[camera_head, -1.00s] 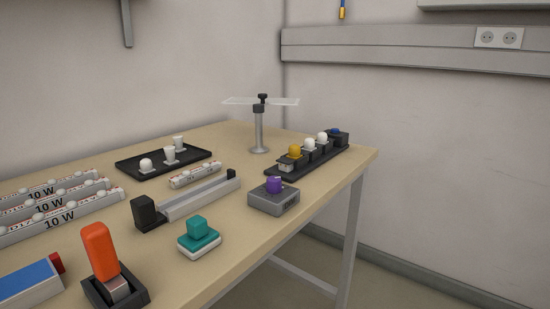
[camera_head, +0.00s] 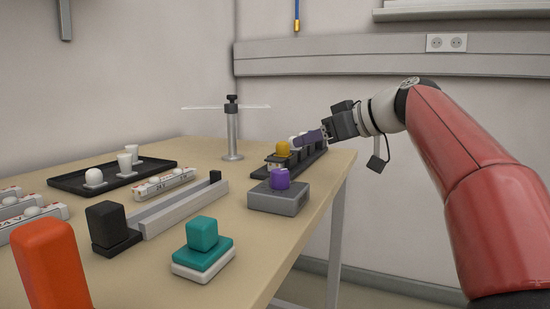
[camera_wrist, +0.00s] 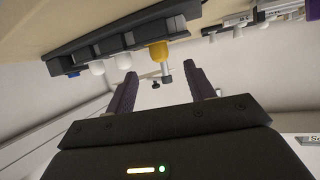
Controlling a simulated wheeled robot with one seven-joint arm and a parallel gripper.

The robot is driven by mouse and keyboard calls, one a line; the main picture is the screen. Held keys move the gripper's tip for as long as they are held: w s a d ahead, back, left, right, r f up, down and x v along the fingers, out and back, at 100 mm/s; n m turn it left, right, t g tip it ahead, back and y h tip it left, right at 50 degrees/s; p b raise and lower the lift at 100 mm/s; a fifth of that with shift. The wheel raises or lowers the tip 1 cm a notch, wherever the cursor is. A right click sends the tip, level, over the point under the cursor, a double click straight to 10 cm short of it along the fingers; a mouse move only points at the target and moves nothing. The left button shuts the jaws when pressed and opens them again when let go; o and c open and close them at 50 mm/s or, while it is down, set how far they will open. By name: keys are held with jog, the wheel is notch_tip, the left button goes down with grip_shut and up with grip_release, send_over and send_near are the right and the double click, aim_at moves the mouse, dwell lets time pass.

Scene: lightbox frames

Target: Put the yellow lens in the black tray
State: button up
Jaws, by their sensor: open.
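The yellow lens (camera_head: 283,149) is a rounded yellow knob at the near end of a black rack (camera_head: 258,173) near the table's right edge. In the wrist view the yellow lens (camera_wrist: 158,52) is just ahead of the gap between my fingers. My gripper (camera_head: 303,138) is open and empty, reaching in from the right behind the lens; both purple-grey fingers show in the wrist view (camera_wrist: 160,78). The black tray (camera_head: 69,181) lies flat at the back left of the table, with a white ball-shaped piece and two white cups on it.
White lenses (camera_wrist: 122,60) stand beside the yellow one in the rack. A metal stand (camera_head: 232,135) rises behind.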

aim_at(288, 144)
jog(key=x, duration=0.7)
jog(key=shift+w+a+r, duration=0.15)
jog(key=shift+w+r, duration=0.05)
jog(key=c, duration=1.1)
